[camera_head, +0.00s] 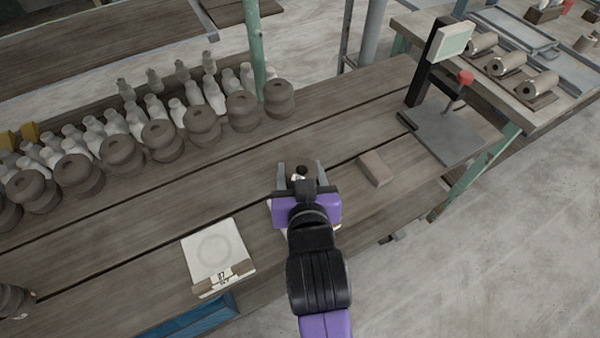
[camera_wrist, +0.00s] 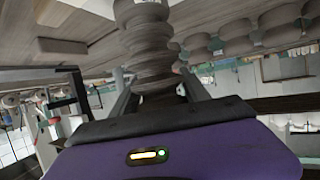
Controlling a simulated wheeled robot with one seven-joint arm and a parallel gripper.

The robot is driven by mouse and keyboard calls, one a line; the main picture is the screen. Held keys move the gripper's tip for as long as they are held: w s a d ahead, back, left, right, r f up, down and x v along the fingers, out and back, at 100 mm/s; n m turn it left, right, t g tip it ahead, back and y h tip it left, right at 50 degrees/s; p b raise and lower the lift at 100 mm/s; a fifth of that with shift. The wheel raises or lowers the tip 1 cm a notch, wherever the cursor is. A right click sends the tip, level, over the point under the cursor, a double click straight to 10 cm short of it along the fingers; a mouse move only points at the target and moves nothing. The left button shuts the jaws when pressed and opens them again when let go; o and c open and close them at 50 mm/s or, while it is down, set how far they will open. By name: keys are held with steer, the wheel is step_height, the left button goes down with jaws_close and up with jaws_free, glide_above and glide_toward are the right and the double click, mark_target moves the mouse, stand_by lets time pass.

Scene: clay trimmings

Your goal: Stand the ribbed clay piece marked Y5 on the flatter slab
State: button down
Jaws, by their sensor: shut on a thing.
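My gripper (camera_head: 302,172) is shut on a dark grey ribbed clay piece, which shows large in the wrist view (camera_wrist: 148,45) between the two fingers. In the head view the piece is mostly hidden by my gripper. A pale patch sits at its far end in the wrist view, but no mark is readable. A pale square slab (camera_head: 205,245) with a faint ring on top and a numbered tag at its front lies left of my gripper. Another pale slab (camera_head: 337,227) shows only as edges beneath my gripper. I cannot tell which slab is flatter.
A brown block (camera_head: 375,168) lies just right of my gripper. A stand with a screen and grey plate (camera_head: 445,135) is at the right end. Several dark ribbed pieces (camera_head: 202,125) and pale bottle shapes line the back. A ribbed piece (camera_head: 14,300) is at the left edge.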

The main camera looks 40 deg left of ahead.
steer(key=shift+f, duration=0.4)
steer(key=shift+f, duration=0.2)
steer(key=c, duration=0.5)
jaws_free()
